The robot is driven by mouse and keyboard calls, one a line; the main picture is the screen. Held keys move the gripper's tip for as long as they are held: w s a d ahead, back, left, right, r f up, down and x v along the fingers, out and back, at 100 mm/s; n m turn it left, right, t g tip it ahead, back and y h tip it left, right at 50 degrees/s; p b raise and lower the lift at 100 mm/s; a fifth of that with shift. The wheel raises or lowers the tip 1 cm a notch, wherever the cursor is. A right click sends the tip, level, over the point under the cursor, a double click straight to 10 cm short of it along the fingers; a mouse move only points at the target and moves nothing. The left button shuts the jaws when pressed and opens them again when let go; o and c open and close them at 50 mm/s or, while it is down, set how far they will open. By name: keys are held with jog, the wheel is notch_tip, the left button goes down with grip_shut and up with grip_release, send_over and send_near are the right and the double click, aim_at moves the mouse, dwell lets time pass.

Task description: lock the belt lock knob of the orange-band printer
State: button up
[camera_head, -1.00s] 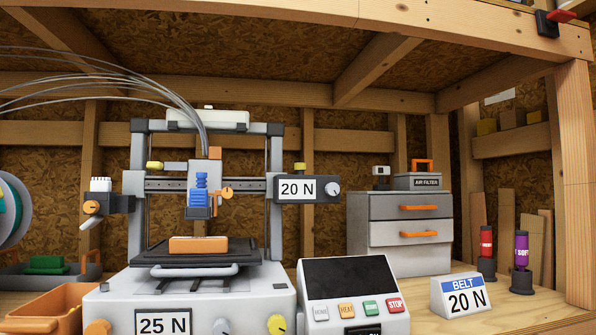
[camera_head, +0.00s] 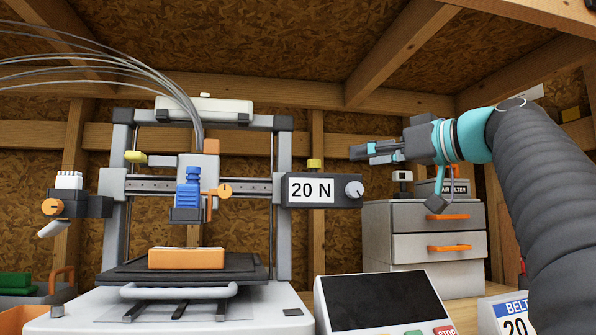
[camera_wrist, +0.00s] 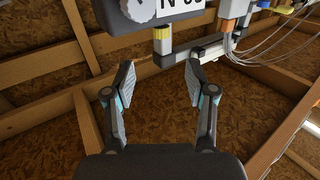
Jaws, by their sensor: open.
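The printer (camera_head: 120,230) has a grey frame, an orange piece on its print head (camera_head: 211,146) and an orange block on its bed. A dark box (camera_head: 334,190) on its right side reads 20 N. The box carries a yellow knob (camera_head: 313,165) on top and a pale round dial (camera_head: 354,188) at its right end. Which of them is the belt lock knob is not labelled. My gripper (camera_head: 358,152) is open and empty, right of the yellow knob and above the dial. In the wrist view, upside down, the yellow knob (camera_wrist: 162,45) shows beyond the open fingers (camera_wrist: 160,78).
A grey drawer unit (camera_head: 385,245) with orange handles stands behind and below my gripper. A control panel (camera_head: 380,300) and a belt sign (camera_head: 510,318) stand at the front right. A timber beam (camera_head: 395,55) runs overhead. Tubes (camera_head: 150,85) arch to the print head.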

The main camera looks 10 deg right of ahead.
aim_at(319, 162)
jog(key=p+x, duration=0.1)
jog(key=x, duration=0.6)
jog(key=p+x, duration=0.1)
jog(key=x, duration=0.6)
jog(key=shift+s+r, duration=0.1)
jog(key=shift+r, duration=0.15)
jog(key=shift+c, duration=0.3)
grip_shut()
